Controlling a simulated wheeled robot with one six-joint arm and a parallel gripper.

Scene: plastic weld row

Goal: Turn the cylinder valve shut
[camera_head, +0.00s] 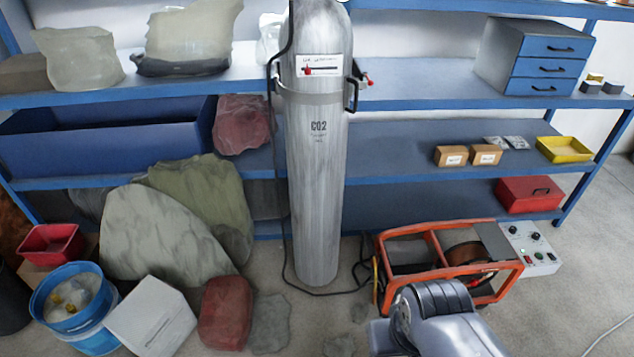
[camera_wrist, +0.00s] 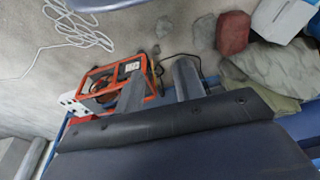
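The tall grey gas cylinder (camera_head: 318,190), marked CO2, stands upright on the floor against the blue shelving. A metal band with dark handles goes around its upper part, and a white label sits above the band. Its top is cut off by the upper edge of the head view, so the valve does not show. My gripper (camera_wrist: 161,66) shows in the wrist view as two grey fingers standing apart, with nothing seen between them but the floor and the orange frame behind. It does not touch the cylinder in either view. The head view shows only my arm, low on the right.
An orange-framed machine (camera_head: 450,262) stands on the floor right of the cylinder, and also shows in the wrist view (camera_wrist: 105,85). A dark hose runs along the cylinder and floor.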

